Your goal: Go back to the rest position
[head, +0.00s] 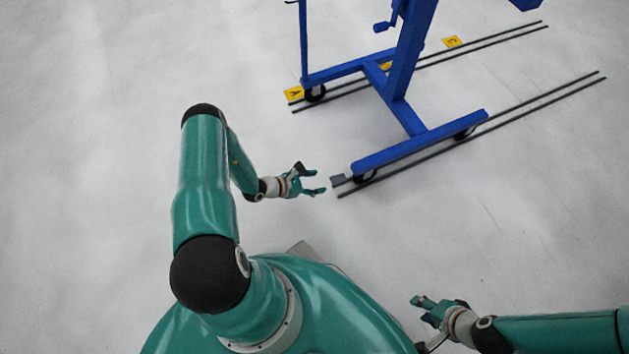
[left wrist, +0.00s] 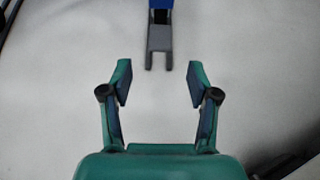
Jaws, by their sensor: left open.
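My left gripper (head: 320,180) is open and empty, just left of the near end of the blue wheeled stand (head: 405,75). In the left wrist view, its two spread fingers (left wrist: 158,78) have bare floor between them. The stand's grey foot pedal (head: 337,180) lies just beyond the fingertips, apart from them. The pedal also shows in the left wrist view (left wrist: 159,45). My right gripper (head: 417,306) is at the lower right over bare floor, away from the stand. Its finger gap is too small to make out.
Two pairs of dark floor rails (head: 555,95) run toward the upper right under the stand's wheels. Yellow markers (head: 293,94) lie by the far rails. A blue crank handle (head: 384,25) sticks out from the stand. The pale floor at left and lower right is clear.

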